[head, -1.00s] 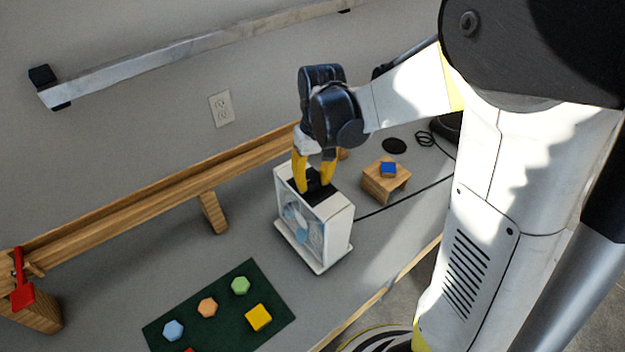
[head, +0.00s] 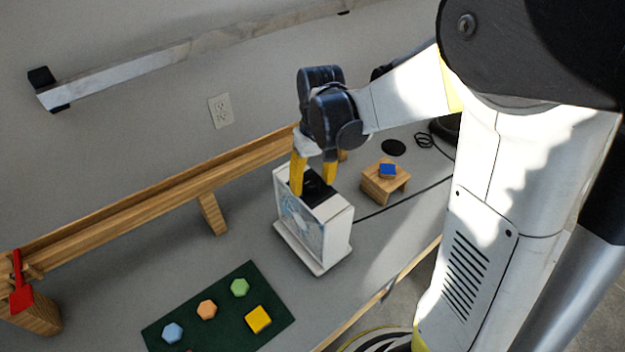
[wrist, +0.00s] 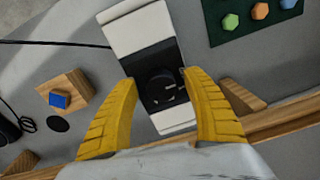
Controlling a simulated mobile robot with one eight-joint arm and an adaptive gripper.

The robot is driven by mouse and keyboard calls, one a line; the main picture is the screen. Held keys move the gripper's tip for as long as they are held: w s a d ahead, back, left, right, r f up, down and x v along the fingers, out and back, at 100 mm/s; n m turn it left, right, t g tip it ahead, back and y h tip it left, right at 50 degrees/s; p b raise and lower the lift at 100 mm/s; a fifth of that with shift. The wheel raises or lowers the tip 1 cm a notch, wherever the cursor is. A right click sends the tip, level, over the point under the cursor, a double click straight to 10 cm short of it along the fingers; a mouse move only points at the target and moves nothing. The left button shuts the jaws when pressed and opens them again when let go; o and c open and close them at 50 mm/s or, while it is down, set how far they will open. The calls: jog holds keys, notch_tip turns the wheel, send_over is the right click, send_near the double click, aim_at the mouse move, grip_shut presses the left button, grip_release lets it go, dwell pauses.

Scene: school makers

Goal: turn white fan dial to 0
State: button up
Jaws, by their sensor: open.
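The white fan (head: 322,226) stands upright on the grey table, with a black panel on its top. In the wrist view the fan's white top (wrist: 140,30) shows with the black dial (wrist: 162,88) on the panel. I cannot read the dial's marks or its setting. My gripper (head: 313,180) is above the fan's top, pointing down, with its yellow fingers apart. In the wrist view the open gripper (wrist: 162,100) has one finger on each side of the dial, with nothing held between them. I cannot tell whether a fingertip touches the panel.
A small wooden stand (head: 386,184) with a blue block (head: 388,170) is right of the fan. A dark green mat (head: 208,330) with several coloured pieces lies at front left. A wooden rail (head: 150,205) runs behind the fan. A dark cable crosses the table at right.

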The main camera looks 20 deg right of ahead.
notch_tip(320, 180, up, 12)
jog(key=shift+d, duration=0.4)
dwell(0.3)
jog(key=m+t+b, duration=0.1)
jog(key=t+b, duration=0.3)
jog(key=b, duration=0.1)
send_near(316, 180)
jog(key=s+a+f, duration=0.1)
jog(key=s+f, duration=0.1)
jog(key=s, duration=0.3)
jog(key=s+f+t+b, duration=0.2)
jog(key=s+f+t, duration=0.1)
jog(key=s+f, duration=0.1)
jog(key=shift+a+f+m+h+b, duration=0.1)
jog(key=shift+a+m+h+b, duration=0.2)
jog(key=shift+a+h+b, duration=0.1)
